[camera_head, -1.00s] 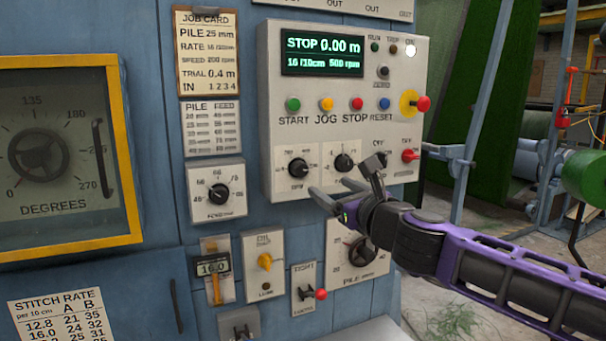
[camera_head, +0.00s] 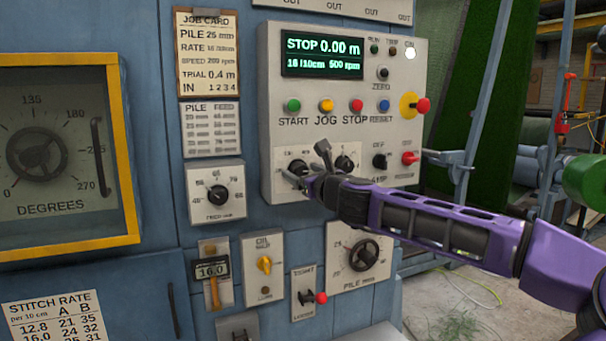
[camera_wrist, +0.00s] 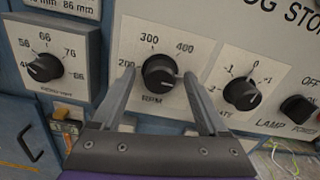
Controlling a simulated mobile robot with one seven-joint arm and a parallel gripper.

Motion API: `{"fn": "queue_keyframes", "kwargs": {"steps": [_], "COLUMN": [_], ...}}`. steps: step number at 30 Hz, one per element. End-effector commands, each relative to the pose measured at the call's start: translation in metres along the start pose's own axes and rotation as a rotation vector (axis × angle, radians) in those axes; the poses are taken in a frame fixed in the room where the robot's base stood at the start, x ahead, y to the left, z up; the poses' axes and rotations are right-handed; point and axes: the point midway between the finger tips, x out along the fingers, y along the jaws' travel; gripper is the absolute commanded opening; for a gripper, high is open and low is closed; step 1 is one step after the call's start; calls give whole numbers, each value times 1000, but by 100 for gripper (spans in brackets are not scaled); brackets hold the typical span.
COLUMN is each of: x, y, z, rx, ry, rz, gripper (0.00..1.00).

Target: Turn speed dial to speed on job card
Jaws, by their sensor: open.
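The speed dial (camera_wrist: 160,73) is a black knob on a white plate marked RPM, with 200, 300 and 400 legible around it. In the wrist view it sits between the two open fingers of my gripper (camera_wrist: 160,88); I cannot tell whether they touch it. In the head view the dial (camera_head: 298,168) is partly hidden by my gripper (camera_head: 304,162). The job card (camera_head: 207,52) hangs at the upper left and reads SPEED 200 rpm.
Another knob (camera_wrist: 242,93) is close to the right of the dial, and a feeder knob (camera_wrist: 45,67) is to the left. Start (camera_head: 293,105), jog (camera_head: 326,104), stop (camera_head: 357,104) and reset buttons line the panel above. A red knob (camera_head: 409,158) sticks out at right.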

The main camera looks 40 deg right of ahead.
Motion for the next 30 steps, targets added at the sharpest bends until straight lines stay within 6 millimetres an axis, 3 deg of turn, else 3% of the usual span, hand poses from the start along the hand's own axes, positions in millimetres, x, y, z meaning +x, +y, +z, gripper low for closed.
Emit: {"fn": "queue_keyframes", "kwargs": {"steps": [8,11,21,30], "x": [2,2,1,1], "y": [0,0,0,0], "z": [0,0,0,0], "rx": [0,0,0,-22], "ry": [0,0,1,1], "rz": [0,0,0,0], "gripper": [77,63,1,0]}}
